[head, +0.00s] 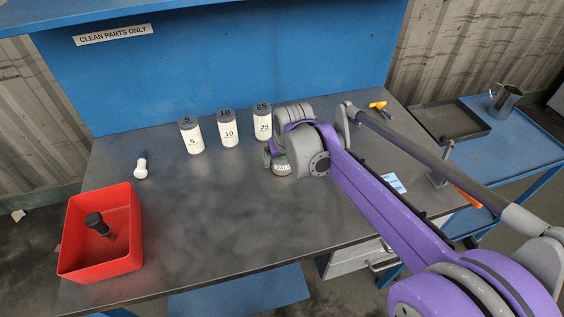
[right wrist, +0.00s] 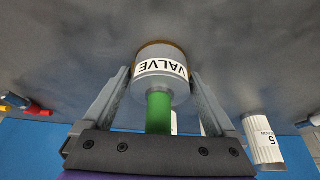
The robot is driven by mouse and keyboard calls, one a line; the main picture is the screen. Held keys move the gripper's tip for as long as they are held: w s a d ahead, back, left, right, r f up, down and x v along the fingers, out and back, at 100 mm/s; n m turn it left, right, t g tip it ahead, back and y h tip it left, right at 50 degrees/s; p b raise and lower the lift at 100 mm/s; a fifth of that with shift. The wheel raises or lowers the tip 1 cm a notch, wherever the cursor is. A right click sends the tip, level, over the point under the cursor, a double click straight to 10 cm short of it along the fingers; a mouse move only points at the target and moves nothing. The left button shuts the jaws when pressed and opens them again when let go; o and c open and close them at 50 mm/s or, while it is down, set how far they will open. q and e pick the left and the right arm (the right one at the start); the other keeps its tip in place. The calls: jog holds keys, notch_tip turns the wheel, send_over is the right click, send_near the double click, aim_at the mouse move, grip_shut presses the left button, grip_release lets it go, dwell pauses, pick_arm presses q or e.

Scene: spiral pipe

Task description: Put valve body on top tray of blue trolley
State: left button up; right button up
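The valve body (head: 282,170) is a grey round part with a white label, at the bench's middle, partly hidden by my right arm. In the right wrist view the valve body (right wrist: 160,72) shows its VALVE label and a green stem that points toward my palm. My right gripper (right wrist: 160,80) has one finger on each side of it. The fingertips lie close against its sides, and I cannot tell whether they press on it. The blue trolley (head: 535,135) stands at the right, and its top surface is partly hidden by my arm. My left gripper is out of view.
A dark shallow tray (head: 476,128) and a metal jug (head: 506,98) are on the trolley. White cylinders (head: 229,129) stand behind the valve body. A red bin (head: 132,240) is at the bench's left. The bench's front middle is clear.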

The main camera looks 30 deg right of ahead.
grip_shut()
jog(key=shift+r, duration=0.15)
